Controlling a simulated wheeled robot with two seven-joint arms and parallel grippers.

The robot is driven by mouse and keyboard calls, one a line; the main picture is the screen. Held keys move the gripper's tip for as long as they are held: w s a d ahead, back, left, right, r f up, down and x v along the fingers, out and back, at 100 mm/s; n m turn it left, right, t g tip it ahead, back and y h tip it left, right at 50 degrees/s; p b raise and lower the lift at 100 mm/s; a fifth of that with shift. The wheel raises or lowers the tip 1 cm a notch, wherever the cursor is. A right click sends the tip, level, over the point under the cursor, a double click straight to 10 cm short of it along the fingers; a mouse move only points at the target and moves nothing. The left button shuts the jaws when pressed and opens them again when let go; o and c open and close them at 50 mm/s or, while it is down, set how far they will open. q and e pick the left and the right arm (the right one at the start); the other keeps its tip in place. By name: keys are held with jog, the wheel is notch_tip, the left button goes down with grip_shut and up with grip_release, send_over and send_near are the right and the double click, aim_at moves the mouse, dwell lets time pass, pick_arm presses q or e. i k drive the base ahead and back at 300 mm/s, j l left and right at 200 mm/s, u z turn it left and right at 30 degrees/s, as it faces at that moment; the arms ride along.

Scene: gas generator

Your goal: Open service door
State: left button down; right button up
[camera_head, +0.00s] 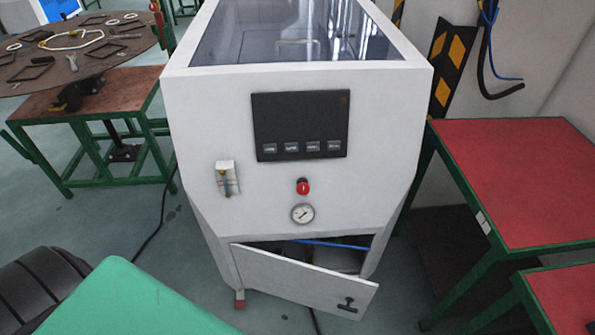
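The service door (300,280) is a white panel low on the front of the white generator cabinet (215,125). It stands partly open: its right end is swung out towards me and its left end is near the cabinet. A black T-shaped handle (347,304) sits near its lower right corner. Behind it, a dark opening (345,257) shows with a blue tube (335,245) across it. Neither gripper is in view, so their states are hidden.
A red-topped green table (525,175) stands close on the right. A round dark table (85,60) with loose parts stands back left above a green-framed bench (90,100). A green surface (135,300) and a black ribbed object (40,285) fill the lower left. A cable (155,235) lies on the floor.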

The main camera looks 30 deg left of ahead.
aim_at(300, 285)
jog(key=u, duration=0.8)
